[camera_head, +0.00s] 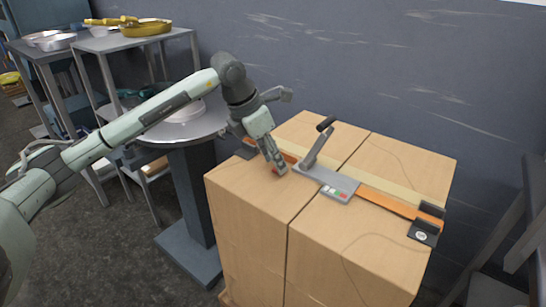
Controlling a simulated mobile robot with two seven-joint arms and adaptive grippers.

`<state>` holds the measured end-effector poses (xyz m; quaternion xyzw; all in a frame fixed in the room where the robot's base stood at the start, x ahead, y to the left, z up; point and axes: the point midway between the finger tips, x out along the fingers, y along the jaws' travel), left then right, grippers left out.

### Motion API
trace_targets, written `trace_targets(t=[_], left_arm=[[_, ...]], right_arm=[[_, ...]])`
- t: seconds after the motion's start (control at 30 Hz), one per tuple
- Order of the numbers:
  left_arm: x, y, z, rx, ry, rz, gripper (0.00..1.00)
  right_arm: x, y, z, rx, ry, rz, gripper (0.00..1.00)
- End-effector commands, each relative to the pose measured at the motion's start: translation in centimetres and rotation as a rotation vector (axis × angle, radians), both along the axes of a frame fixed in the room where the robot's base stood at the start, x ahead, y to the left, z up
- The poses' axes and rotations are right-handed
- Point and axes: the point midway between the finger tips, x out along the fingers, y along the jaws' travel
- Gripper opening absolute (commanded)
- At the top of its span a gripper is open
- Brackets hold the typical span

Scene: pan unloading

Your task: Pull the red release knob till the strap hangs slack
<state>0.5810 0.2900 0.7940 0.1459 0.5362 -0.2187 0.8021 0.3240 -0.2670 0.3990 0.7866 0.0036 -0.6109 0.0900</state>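The strap lies flat and straight on the right. The buckle's front plate bears small green and red marks. My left gripper (277,169) points down at the crate top, left of the buckle, beside the strap. A small reddish spot shows at its fingertips; I cannot tell whether this is the release knob or whether the fingers hold it. My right gripper is out of view.
A black end fitting (424,230) sits at the crate's right edge. A round grey table (184,130) stands left, with pans on a metal stand (135,43) behind. A grey wall (400,75) closes the back. A dark frame (525,220) stands right.

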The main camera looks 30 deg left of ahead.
Motion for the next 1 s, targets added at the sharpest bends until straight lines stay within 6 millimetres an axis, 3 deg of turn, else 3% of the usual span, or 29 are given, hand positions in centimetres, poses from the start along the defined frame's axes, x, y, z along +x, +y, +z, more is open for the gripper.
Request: trace_targets(t=[0.27, 0.7, 1.0], left_arm=[[-0.3, 0.3, 1.1, 0.002, -0.002, 0.001, 0.39], [-3.2, 1.9, 9.1, 0.002, -0.003, 0.000, 0.39], [-4.0, 2.3, 11.1, 0.000, 0.000, 0.000, 0.39]], right_arm=[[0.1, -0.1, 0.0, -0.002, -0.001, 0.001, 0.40], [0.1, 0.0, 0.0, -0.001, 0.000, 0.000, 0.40], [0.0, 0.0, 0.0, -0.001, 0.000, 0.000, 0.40]])
